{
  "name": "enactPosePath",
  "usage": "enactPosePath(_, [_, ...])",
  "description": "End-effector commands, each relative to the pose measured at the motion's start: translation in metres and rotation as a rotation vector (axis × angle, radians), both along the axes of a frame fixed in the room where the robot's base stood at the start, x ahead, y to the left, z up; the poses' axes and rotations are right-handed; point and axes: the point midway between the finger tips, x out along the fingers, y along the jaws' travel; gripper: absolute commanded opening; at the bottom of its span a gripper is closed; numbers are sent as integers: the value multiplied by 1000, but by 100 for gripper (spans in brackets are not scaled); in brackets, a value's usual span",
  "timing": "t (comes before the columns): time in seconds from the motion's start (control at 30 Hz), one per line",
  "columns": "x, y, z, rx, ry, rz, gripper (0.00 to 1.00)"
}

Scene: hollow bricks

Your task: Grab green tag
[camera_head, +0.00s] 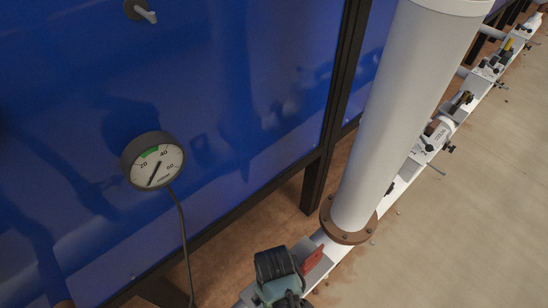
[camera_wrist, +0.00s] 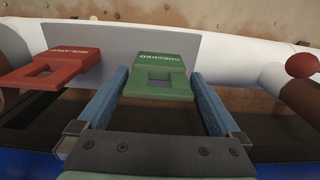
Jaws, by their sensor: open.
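The green tag (camera_wrist: 157,60), with white upside-down "CHECKED" lettering and a square hole, hangs from a grey plate (camera_wrist: 110,45) in the wrist view. My gripper (camera_wrist: 160,74) is open, with one blue finger on each side of the green tag. The tag lies between the fingers near their tips, with narrow gaps showing on both sides. In the head view my gripper (camera_head: 279,286) is at the bottom centre, and I cannot make out the green tag there.
A red tag (camera_wrist: 38,74) hangs just left of my gripper; it also shows in the head view (camera_head: 313,260). A white pipe (camera_wrist: 235,60) runs behind, with a red ball (camera_wrist: 302,65) at right. A thick white column (camera_head: 405,110) stands close by, and a gauge (camera_head: 157,165) is on the blue wall.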

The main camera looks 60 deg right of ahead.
Motion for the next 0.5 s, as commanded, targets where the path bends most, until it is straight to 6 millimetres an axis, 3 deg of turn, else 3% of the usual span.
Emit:
enactPosePath(0.3, [-1, -1, -41, 0, 1, -2, 100])
enactPosePath(0.5, [-1, -1, -53, 0, -1, -1, 100])
